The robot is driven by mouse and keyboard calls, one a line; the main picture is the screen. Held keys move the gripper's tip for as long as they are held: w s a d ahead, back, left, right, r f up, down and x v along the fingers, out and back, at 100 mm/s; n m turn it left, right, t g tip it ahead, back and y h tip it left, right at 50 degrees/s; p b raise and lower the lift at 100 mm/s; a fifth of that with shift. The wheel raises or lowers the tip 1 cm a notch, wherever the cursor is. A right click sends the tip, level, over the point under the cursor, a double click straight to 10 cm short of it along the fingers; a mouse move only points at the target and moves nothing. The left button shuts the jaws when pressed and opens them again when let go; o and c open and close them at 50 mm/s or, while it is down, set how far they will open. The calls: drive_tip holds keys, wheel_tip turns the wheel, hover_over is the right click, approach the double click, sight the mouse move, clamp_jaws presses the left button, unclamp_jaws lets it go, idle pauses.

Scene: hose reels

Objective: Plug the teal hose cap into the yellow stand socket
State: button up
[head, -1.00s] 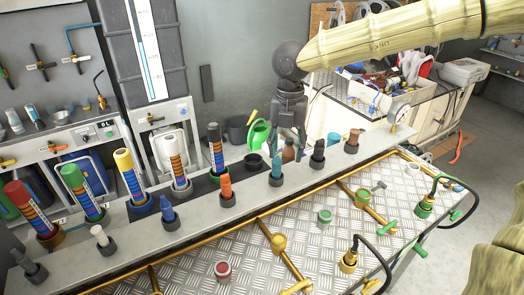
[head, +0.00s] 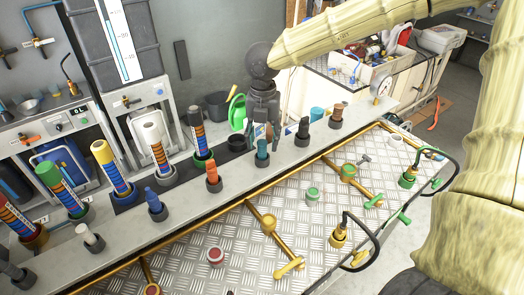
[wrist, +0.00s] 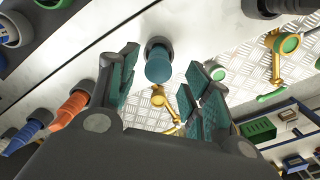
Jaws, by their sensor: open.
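The teal hose cap (head: 262,151) stands upright in a dark round holder on the grey ledge. My gripper (head: 263,133) points down just above and behind it, with its fingers apart and nothing held. In the wrist view the cap (wrist: 158,66) shows in the gap between the open finger pads (wrist: 166,78), nearer the left pad; contact cannot be told. Yellow-gold fittings stand on the metal plate: one with a round head (head: 268,222) and one with a black hose (head: 338,236). I cannot tell which is the yellow stand socket.
An orange cap (head: 213,178) and a blue cap (head: 155,204) stand left of the teal one; a dark cap (head: 302,132) stands to its right. A dark empty cup (head: 237,142) and tall striped tubes line the back. The patterned plate (head: 300,225) has open patches between golden rails.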

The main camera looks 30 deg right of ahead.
sight(263, 143)
drive_tip(key=f, duration=0.2)
drive_tip(key=p, duration=0.1)
drive_tip(key=shift+w+f, duration=0.25)
drive_tip(key=shift+f, duration=0.9)
drive_tip(key=shift+c, duration=0.5)
clamp_jaws()
